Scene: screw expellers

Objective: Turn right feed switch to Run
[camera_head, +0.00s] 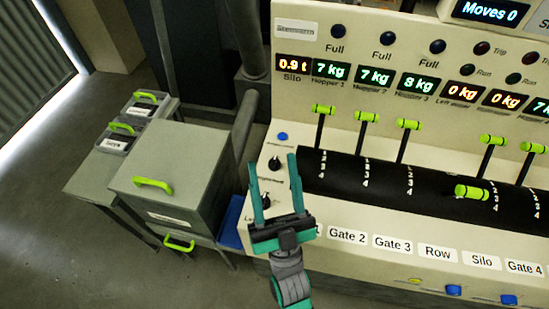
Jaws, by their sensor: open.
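My gripper (273,161) is open and empty, with its two teal fingers pointing up in the picture at the left end of the control panel (330,262). A black rotary knob (275,163) shows between the fingertips; I cannot tell how near they are to it.
Several green-handled levers (323,110) stand on the panel right of my gripper. A blue button (282,136) is above the upper knob. A grey box (170,172) with a green handle and a side table (85,180) stand left. The floor at far left is clear.

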